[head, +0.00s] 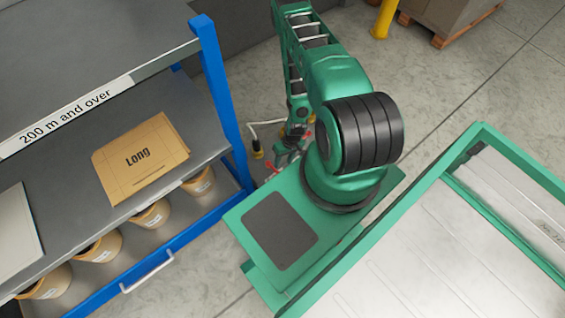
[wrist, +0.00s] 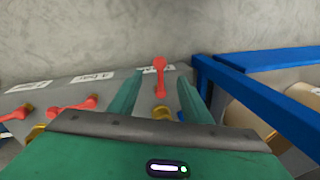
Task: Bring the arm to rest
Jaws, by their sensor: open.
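My green arm (head: 335,80) is raised and bent in the head view, reaching toward the back. In the wrist view my gripper (wrist: 158,76) is open, with its two green fingers apart. A red-handled valve (wrist: 160,72) shows in the gap between the fingers. I cannot tell how near it is, but nothing is seen gripped.
More red handles (wrist: 75,107) line a labelled grey panel (wrist: 60,92). A green-edged bench (head: 500,215) is right. Floor (head: 450,90) shows behind it.

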